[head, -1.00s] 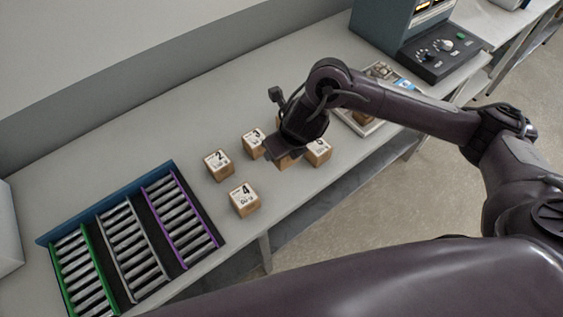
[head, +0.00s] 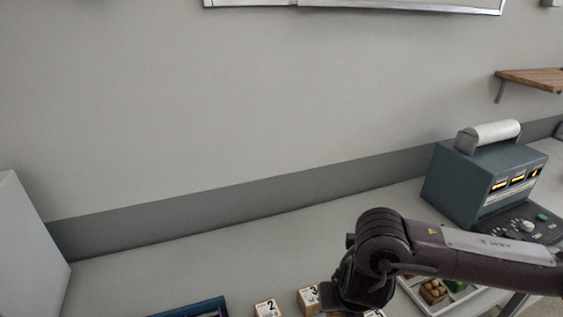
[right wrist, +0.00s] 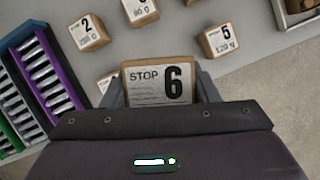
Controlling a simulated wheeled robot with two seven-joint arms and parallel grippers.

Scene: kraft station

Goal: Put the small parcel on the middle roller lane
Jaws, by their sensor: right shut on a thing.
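In the right wrist view, my right gripper (right wrist: 162,88) is shut on a brown cardboard parcel (right wrist: 158,80) with a white "STOP 6" label. The roller rack shows at the left: a purple-railed lane (right wrist: 40,74) nearest, then the middle lane (right wrist: 14,108), partly cut off, and a bit of green rail (right wrist: 8,137). The held parcel is to the right of the rack, apart from it. In the head view, my right gripper (head: 343,300) is at the bottom edge, its fingers and parcel hidden or out of frame. The rack's blue back edge (head: 196,307) just shows. My left gripper is not in view.
Parcels 2 (right wrist: 88,32), 3 (right wrist: 140,10) and 5 (right wrist: 219,41) stand nearby. Another parcel (right wrist: 104,82) is half hidden beside my gripper, on the rack side. A tray (head: 452,297) and a blue-grey machine (head: 470,180) stand to the right.

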